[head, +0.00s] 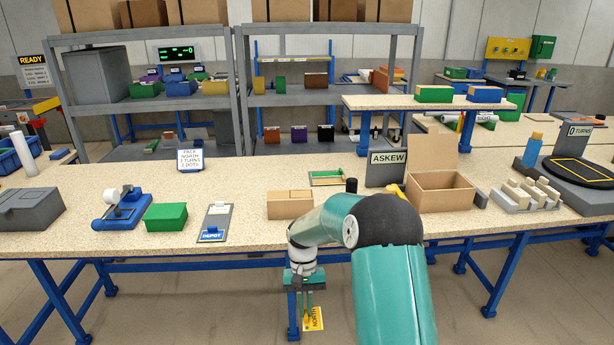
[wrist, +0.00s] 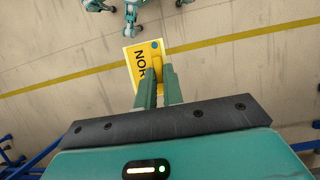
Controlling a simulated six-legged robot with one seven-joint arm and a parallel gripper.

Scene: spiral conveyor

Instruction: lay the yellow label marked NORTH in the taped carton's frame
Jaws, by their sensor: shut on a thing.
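The yellow label marked NORTH (head: 314,318) hangs from my gripper (head: 304,305), in front of the bench and below its top. In the wrist view the label (wrist: 134,58) shows its letters "NOR" and a blue dot, with the rest hidden by the fingers. My gripper (wrist: 161,72) is shut on it, over open floor. A closed brown carton (head: 290,205), likely the taped one, sits on the bench near the front edge, above and behind my gripper. I cannot make out its label frame.
An open carton (head: 440,192) stands right of my arm, by the ASKEW sign (head: 386,168). A green-edged tray (head: 327,178) lies behind the closed carton. A clipboard (head: 215,222) and green box (head: 166,217) are to the left. The bench front edge (head: 200,252) lies above my gripper.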

